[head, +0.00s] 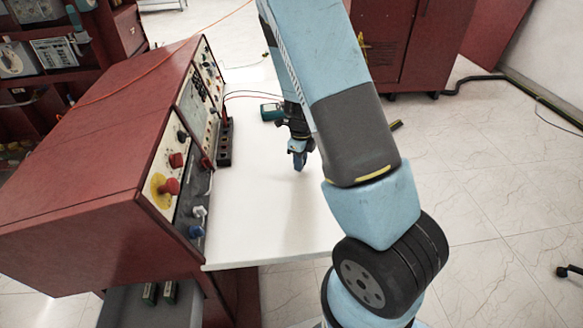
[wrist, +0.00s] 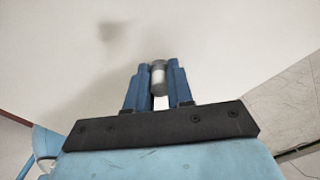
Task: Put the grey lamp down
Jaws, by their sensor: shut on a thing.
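The grey lamp (wrist: 158,76) is a small grey cylinder in the wrist view. It sits between the two blue fingers of my gripper (wrist: 159,85), which is shut on it. The white tabletop (wrist: 230,45) fills most of the view beyond the lamp. In the head view my gripper (head: 300,158) points down over the white tabletop (head: 265,215), right of the red console. The lamp is too small or hidden to make out there. I cannot tell whether it touches the tabletop. A soft shadow lies on the tabletop at the upper left of the wrist view.
A red console (head: 110,180) with knobs and switches stands along the table's left. A black socket strip (head: 225,143) lies by its base. A dark green meter (head: 271,111) with cables is behind my gripper. The tabletop in front of my gripper is clear.

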